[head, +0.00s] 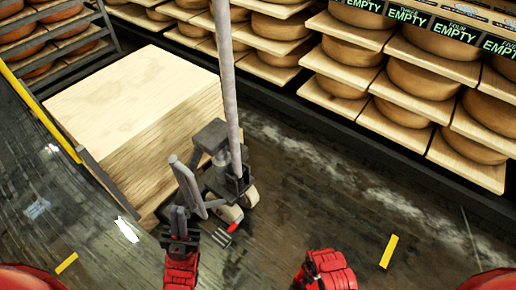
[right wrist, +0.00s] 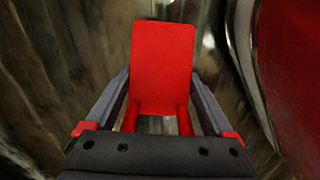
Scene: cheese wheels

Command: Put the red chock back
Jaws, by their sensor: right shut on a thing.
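The red chock (right wrist: 163,60) is a flat-faced red block in the right wrist view. It sits between the two grey fingers of my right gripper (right wrist: 162,82), which is shut on it. In the head view the right gripper's red hand (head: 327,270) is low, right of the pallet jack, and the chock cannot be made out there. My left gripper (head: 179,222) is at the lower middle, close in front of the pallet jack (head: 222,165). Its fingers blend with the jack's dark parts, so its opening is unclear.
A stack of pale boards (head: 130,95) stands on the left behind the jack. Shelves of cheese wheels (head: 420,80) line the back and right. A small red part (head: 232,227) shows by the jack's wheel (head: 248,196). The dark floor (head: 310,190) is open at right.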

